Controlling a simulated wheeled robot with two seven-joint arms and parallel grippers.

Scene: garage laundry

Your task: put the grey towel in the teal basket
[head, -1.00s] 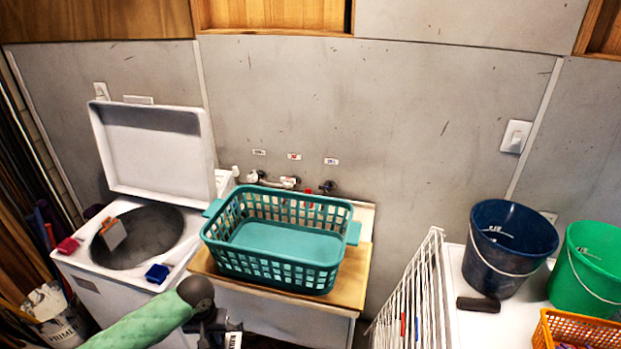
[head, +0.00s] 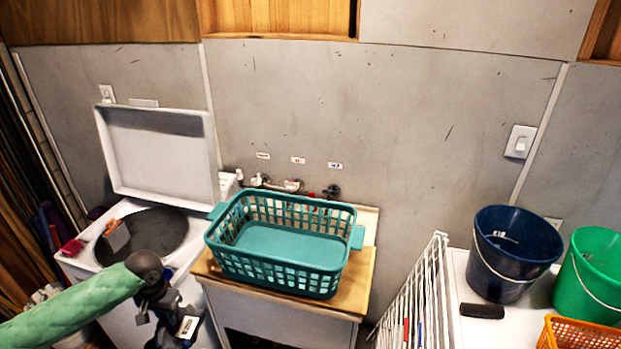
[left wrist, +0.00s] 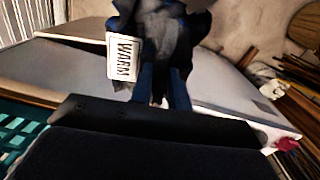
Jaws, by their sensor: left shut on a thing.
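The teal basket (head: 285,270) stands upright on a wooden-topped cabinet in the middle of the head view, and its visible floor is bare. A corner of it shows at the left edge of the left wrist view (left wrist: 14,128). My left gripper (head: 172,322) is left of and in front of the basket, apart from it, low before the washer. It is shut on a dark grey, crumpled cloth (left wrist: 188,42), which looks like the grey towel. A white tag reading WARM hangs by it. Much of the cloth is hidden or dark. My right gripper is not in view.
A white washer with its lid (head: 160,150) raised stands left of the basket. Taps (head: 290,186) are on the wall behind the basket. A white rack (head: 418,290), a navy bucket (head: 512,250), a green bucket (head: 590,285) and an orange basket (head: 580,335) are at the right.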

